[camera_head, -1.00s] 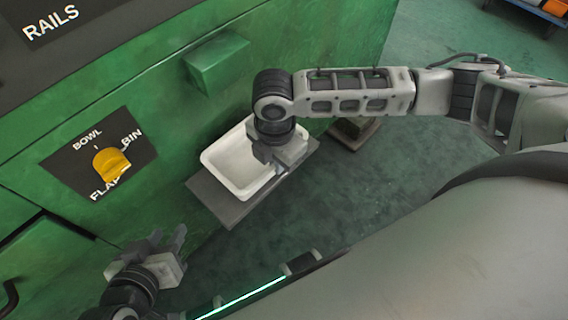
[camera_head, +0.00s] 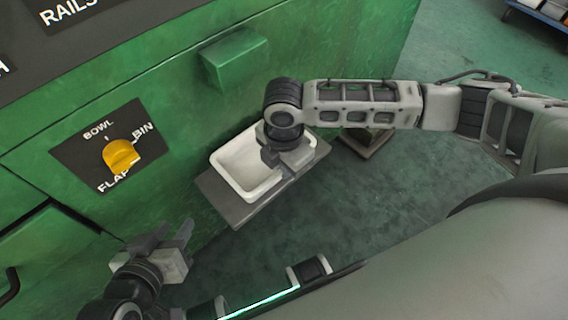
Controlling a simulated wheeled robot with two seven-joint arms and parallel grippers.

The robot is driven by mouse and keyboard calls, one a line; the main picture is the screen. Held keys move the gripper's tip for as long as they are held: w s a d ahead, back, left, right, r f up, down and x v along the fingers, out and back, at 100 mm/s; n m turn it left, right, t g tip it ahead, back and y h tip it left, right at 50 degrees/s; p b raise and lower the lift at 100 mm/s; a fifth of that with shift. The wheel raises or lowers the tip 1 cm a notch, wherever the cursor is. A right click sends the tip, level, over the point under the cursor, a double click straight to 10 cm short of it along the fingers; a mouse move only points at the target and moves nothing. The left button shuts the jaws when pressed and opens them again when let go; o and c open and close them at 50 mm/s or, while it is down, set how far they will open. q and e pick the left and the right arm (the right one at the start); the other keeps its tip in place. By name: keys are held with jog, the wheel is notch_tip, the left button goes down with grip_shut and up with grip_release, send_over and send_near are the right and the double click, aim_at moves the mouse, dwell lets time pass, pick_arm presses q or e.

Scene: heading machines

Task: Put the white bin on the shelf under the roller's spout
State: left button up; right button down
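The white bin (camera_head: 236,163) is an open, empty-looking tray on a grey shelf (camera_head: 222,202) that juts from the green machine. A green box-shaped projection (camera_head: 233,60), which may be the spout, sticks out of the machine wall above the shelf. My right gripper (camera_head: 279,165) points down at the bin's right rim and touches or nearly touches it. Its fingertips are partly hidden, so I cannot tell whether it grips the rim. My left gripper (camera_head: 170,238) is open and empty, low at the left, apart from the bin.
A yellow selector knob (camera_head: 121,156) on a black plate marked BOWL, BIN and FLAP is on the machine wall at left. A dark footing (camera_head: 366,143) stands on the floor behind my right arm. The green floor (camera_head: 355,205) right of the shelf is clear.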

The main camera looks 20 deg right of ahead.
jog(key=shift+f, duration=0.5)
jog(key=c, duration=1.6)
grip_release()
jog(key=shift+o, duration=0.2)
